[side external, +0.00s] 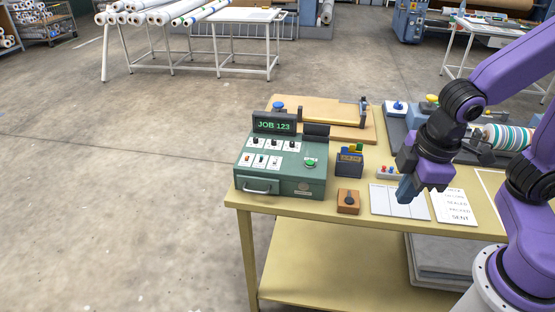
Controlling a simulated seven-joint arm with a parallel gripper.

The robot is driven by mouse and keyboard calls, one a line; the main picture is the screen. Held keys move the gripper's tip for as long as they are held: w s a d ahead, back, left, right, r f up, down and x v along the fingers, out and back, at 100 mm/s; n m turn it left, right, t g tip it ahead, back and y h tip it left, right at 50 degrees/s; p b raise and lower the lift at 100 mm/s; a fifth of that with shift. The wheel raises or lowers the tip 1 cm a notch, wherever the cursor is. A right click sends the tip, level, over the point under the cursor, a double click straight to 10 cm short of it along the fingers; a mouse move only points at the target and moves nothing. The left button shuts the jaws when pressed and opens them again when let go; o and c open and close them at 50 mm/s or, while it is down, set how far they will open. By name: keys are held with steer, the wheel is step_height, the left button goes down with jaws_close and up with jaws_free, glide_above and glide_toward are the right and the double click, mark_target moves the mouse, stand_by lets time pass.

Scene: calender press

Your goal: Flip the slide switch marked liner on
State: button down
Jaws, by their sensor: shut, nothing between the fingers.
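The green control box (283,172) stands at the left end of the table, with a lit "JOB 123" display (274,125) on top. Its sloped face carries several small switches on white label plates (257,161) in two rows and a green button (309,163). The labels are too small to read, so I cannot tell which switch is marked liner or how it is set. My gripper (405,190) is shut and empty, pointing down above the white sheet, to the right of the control box and apart from it.
A small orange box with a black knob (348,201) and a dark blue box with coloured tops (349,163) stand between the control box and my gripper. A wooden board (290,104) lies behind. A printed card (455,207) lies right of the white sheet (385,201).

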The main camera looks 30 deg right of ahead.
steer(key=w+a+f+m+t, duration=0.1)
steer(key=w+a+t, duration=0.1)
steer(key=w, duration=0.6)
steer(key=w+a+f+m+t, duration=0.1)
steer(key=w+a, duration=0.3)
steer(key=w, duration=0.5)
steer(key=w+a+f+m+t, duration=0.1)
steer(key=w+a+f+t, duration=0.1)
steer(key=w, duration=0.7)
steer(key=shift+w+a+f+t+h, duration=0.15)
steer(key=shift+a+f+t+h, duration=0.2)
steer(key=shift+f, duration=0.35)
steer(key=shift+f, duration=0.1)
glide_toward(272, 165)
steer(key=f, duration=0.1)
steer(key=a+f, duration=0.1)
steer(key=f, duration=0.1)
steer(key=a+f, duration=0.1)
steer(key=shift+w+a+f, duration=0.15)
steer(key=shift+w+a, duration=0.05)
steer(key=shift+w, duration=0.05)
steer(key=shift+w+d+m, duration=0.3)
steer(key=shift+w+d, duration=0.5)
steer(key=shift+w, duration=0.1)
steer(key=shift+w+d, duration=0.6)
